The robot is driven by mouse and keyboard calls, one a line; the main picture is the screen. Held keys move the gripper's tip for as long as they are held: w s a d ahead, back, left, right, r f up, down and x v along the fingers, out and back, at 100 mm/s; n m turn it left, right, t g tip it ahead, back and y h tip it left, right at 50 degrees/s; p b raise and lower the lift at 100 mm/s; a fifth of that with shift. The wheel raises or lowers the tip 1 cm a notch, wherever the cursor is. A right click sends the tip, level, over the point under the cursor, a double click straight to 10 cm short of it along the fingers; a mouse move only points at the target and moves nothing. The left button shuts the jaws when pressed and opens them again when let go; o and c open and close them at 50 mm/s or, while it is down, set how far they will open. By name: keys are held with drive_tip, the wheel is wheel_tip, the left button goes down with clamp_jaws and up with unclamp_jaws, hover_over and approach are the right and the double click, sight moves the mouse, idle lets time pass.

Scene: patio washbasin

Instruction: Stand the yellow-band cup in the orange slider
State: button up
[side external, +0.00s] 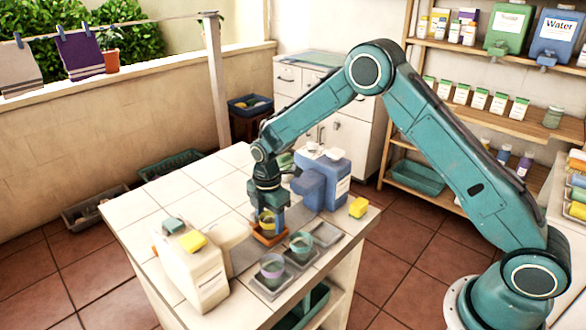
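The yellow-band cup (267,224) stands roughly upright in or just over the orange slider (269,238) on the tiled counter. My gripper (268,212) points straight down at this cup, with its fingers at the cup's sides. The fingers and the cup's upper part overlap in this view, so I cannot tell whether they press on the cup or stand slightly apart. I also cannot tell whether the cup's base rests fully on the slider.
Another grey slider (327,234) looks empty. A blue dispenser (335,180) stands close behind my gripper, and a cream dispenser (196,275) stands at front left. The counter's left tiles (150,205) are clear.

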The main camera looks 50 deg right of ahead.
idle(0.3)
wheel_tip(320, 180, up, 12)
drive_tip(key=shift+r, duration=0.2)
idle(0.6)
idle(0.5)
drive_tip(key=s+d+r+m+t, duration=0.3)
drive_tip(key=s+r+m, duration=0.6)
drive_tip(key=s+r, duration=0.65)
drive_tip(key=s+d+m+t, duration=0.2)
drive_tip(key=s+m, duration=0.7)
drive_tip(key=s, duration=0.9)
drive_tip(key=shift+s+t, duration=0.3)
drive_tip(key=shift+s, duration=0.05)
